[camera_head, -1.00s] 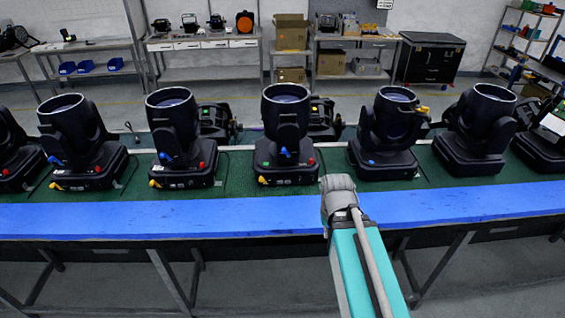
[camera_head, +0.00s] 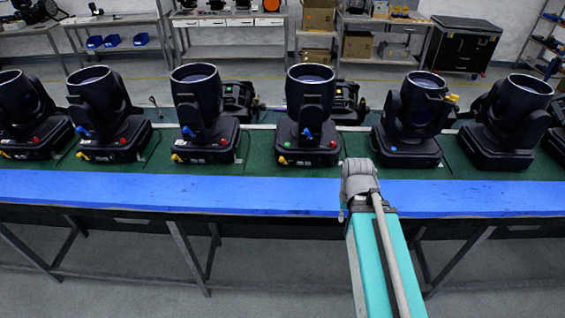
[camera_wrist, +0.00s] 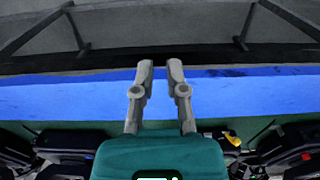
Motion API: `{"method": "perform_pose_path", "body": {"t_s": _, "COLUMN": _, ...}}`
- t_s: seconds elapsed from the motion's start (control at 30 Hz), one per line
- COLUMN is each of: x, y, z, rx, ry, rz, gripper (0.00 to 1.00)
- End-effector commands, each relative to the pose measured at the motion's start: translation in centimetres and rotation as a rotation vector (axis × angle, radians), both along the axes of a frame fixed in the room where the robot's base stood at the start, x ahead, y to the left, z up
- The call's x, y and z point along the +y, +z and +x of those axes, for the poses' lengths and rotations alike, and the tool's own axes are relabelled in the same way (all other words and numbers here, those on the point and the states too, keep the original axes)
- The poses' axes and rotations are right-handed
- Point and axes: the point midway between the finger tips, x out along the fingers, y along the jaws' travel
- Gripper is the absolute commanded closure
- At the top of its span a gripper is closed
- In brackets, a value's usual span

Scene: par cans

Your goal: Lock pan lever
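Several black moving-head lamps stand in a row on the green bench top. The lamp (camera_head: 310,98) nearest my arm has a blue lever (camera_head: 307,133) on its yoke and a yellow lever (camera_head: 282,160), green knob (camera_head: 280,143) and red knob (camera_head: 332,143) low on its base. I cannot tell which part is the pan lever, nor its lock state. In the wrist view my gripper (camera_wrist: 160,66) points over the blue bench edge, its two grey fingers apart with nothing between them. In the head view my wrist is in front of the row; the fingers cannot be made out.
The blue front strip (camera_head: 200,192) of the bench is bare. Other lamps (camera_head: 203,98) (camera_head: 415,112) stand close on both sides. More gear sits behind the row. Shelves, cardboard boxes (camera_head: 318,18) and a black cabinet (camera_head: 463,45) are at the back wall.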

Motion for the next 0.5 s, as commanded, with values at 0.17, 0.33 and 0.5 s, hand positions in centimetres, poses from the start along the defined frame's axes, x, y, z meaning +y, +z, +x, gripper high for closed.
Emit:
{"method": "perform_pose_path", "body": {"t_s": 0.17, "x": 0.0, "y": -1.8, "z": 0.0, "rx": 0.0, "ry": 0.0, "rz": 0.0, "gripper": 0.41}}
{"method": "perform_pose_path", "body": {"t_s": 0.33, "x": 0.0, "y": -3.9, "z": 0.0, "rx": 0.0, "ry": 0.001, "rz": 0.0, "gripper": 0.41}}
{"method": "perform_pose_path", "body": {"t_s": 0.5, "x": 0.0, "y": -5.0, "z": 0.0, "rx": 0.0, "ry": 0.001, "rz": 0.0, "gripper": 0.41}}
